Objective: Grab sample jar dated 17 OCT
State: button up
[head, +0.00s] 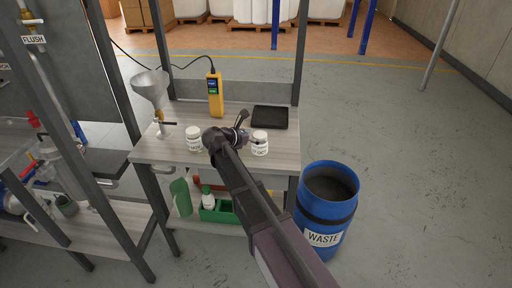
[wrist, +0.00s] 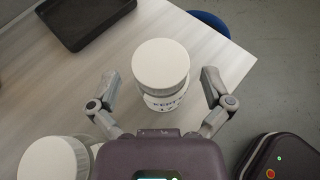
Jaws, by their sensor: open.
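A white lidded jar (wrist: 160,66) stands upright on the table between my open gripper's fingers (wrist: 160,78) in the wrist view. Its label is partly hidden; I read what looks like "KEPT" and the start of "17". The fingers are on both sides with gaps, not touching it. In the head view this jar (head: 260,147) is just right of my gripper (head: 249,130). A second white jar (head: 193,143) stands to the left; it also shows at the lower left in the wrist view (wrist: 50,160). Its date is not readable.
The grey table (head: 225,155) also holds a black tray (head: 270,118), a yellow handheld meter (head: 214,95) and a funnel on a stand (head: 150,88). A blue waste drum (head: 326,225) stands right of the table. A green caddy (head: 218,212) is on the lower shelf.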

jog(key=shift+x, duration=1.2)
jog(key=shift+c, duration=0.2)
jog(key=c, duration=1.2)
jog(key=shift+o, duration=0.2)
jog(key=shift+r, duration=0.2)
